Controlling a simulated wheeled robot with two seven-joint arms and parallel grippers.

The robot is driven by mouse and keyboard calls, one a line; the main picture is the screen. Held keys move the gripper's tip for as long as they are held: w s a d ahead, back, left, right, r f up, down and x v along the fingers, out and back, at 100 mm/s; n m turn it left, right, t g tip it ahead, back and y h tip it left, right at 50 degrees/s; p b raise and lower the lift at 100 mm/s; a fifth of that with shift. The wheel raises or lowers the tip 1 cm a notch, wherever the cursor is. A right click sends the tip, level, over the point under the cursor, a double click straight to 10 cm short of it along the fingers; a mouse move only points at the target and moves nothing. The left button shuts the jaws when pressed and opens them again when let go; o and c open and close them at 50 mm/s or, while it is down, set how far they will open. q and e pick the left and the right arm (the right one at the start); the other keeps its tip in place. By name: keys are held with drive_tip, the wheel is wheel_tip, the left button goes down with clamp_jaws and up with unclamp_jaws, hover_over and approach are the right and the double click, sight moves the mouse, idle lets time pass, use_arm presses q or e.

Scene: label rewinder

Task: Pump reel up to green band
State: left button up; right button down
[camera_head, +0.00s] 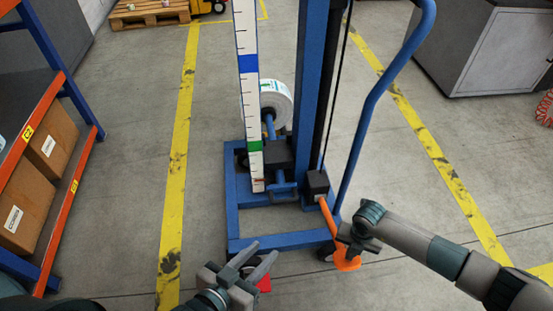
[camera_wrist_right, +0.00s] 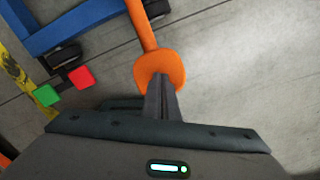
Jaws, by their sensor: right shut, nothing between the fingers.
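The white label reel (camera_head: 277,97) sits on a spindle on the dark carriage (camera_head: 279,153) of the blue lift. A white scale (camera_head: 249,105) stands in front, with a blue band (camera_head: 248,63) high up and a green band (camera_head: 254,146) lower, about level with the carriage. An orange pump lever (camera_head: 326,217) slants down to a round orange pad (camera_head: 347,262). My right gripper (camera_head: 350,250) is shut and empty, its fingertips over the pad, which also shows in the right wrist view (camera_wrist_right: 160,66); contact is unclear. My left gripper (camera_head: 258,258) is open and empty.
A red pedal (camera_head: 264,284) is partly behind my left gripper; a green pedal (camera_wrist_right: 46,95) shows beside it in the wrist view. A shelf with boxes (camera_head: 50,142) stands left, a grey cabinet (camera_head: 490,45) at the back right. The floor right of the lift is clear.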

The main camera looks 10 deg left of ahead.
drive_tip(key=shift+f, duration=0.15)
wheel_tip(320, 180, down, 16)
drive_tip(key=b, duration=1.2)
wheel_tip(320, 180, up, 16)
drive_tip(key=p, duration=1.6)
drive_tip(key=shift+r, duration=0.2)
drive_tip(key=shift+f, duration=0.1)
